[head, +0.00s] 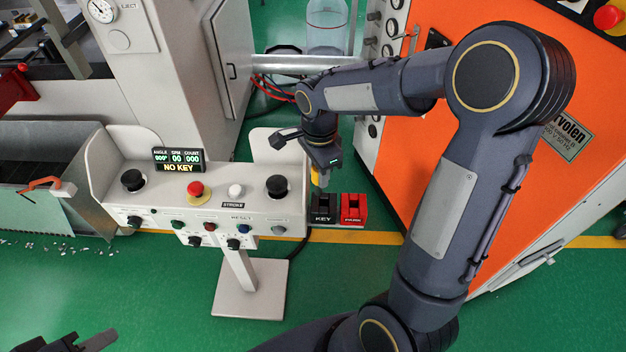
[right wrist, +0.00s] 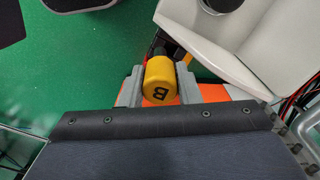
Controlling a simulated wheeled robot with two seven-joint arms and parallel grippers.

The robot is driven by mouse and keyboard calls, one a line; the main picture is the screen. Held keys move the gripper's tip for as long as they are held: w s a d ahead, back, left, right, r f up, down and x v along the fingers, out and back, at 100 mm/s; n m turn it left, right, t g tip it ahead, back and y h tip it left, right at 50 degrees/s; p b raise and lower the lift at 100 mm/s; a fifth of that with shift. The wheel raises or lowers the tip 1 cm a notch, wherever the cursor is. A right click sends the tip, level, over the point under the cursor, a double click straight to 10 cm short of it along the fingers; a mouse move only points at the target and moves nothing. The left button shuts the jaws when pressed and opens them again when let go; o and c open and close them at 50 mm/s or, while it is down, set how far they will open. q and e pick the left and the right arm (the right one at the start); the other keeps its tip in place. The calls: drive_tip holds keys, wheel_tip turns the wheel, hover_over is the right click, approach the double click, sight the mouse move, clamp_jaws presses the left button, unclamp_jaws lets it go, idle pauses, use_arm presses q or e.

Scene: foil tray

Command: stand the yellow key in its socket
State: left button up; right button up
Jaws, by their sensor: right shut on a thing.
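The yellow key (head: 320,177) is held by my right gripper (head: 321,172) above the black socket block marked KEY (head: 323,208). The key points down, looks near upright, and appears apart from the block. In the right wrist view the key's round yellow end (right wrist: 159,82), with a black letter on it, sits between the two grey fingers of the gripper (right wrist: 159,88). The red block marked PARK (head: 354,208) stands just right of the black one.
A pale control console (head: 215,215) with knobs and buttons stands left of the blocks. Its small display (head: 179,161) reads NO KEY. An orange machine cabinet (head: 400,150) stands to the right. Green floor (head: 340,265) is open in front of the blocks.

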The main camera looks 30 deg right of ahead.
drive_tip(key=shift+w+d+f+m+b, duration=0.25)
drive_tip(key=shift+d+f+m+b, duration=0.2)
drive_tip(key=shift+f+m+b, duration=1.25)
drive_tip(key=shift+w+d+f+m+b, duration=0.3)
drive_tip(key=shift+d+f+m+b, duration=0.2)
drive_tip(key=shift+f+m+b, duration=1.25)
drive_tip(key=shift+w+d+f+m+b, duration=0.25)
drive_tip(key=shift+d+f+m+b, duration=0.2)
drive_tip(key=shift+f+m+b, duration=1.25)
drive_tip(key=shift+f+n+p, duration=0.25)
drive_tip(key=shift+f+p, duration=0.05)
drive_tip(key=shift+p, duration=0.2)
drive_tip(key=o, duration=1.1)
drive_tip(key=shift+c, duration=0.2)
wheel_tip(320, 180, up, 8)
drive_tip(key=shift+p, duration=0.35)
drive_tip(key=shift+f, duration=0.1)
